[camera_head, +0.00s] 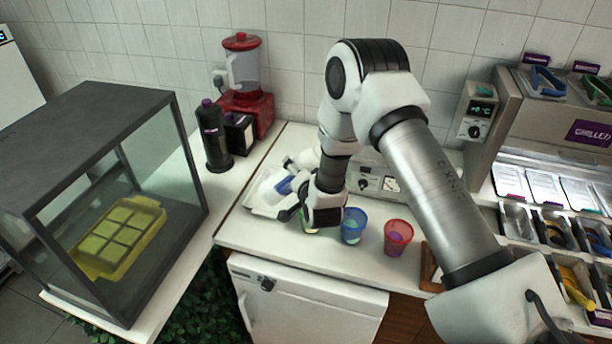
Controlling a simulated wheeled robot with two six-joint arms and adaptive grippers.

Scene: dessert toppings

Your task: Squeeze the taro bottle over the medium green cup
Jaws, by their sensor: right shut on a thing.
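A green cup (310,229) shows only in part just below my right gripper; the gripper covers the rest. I cannot tell whether anything is coming out of the bottle. My left gripper is not in view.
A blue cup (353,226) and a red cup (398,238) stand right of the green one. A dark bottle (213,138) with a purple cap, a red blender (243,75) and a glass-sided case (165,150) stand left. Topping bins (553,228) are at the right.

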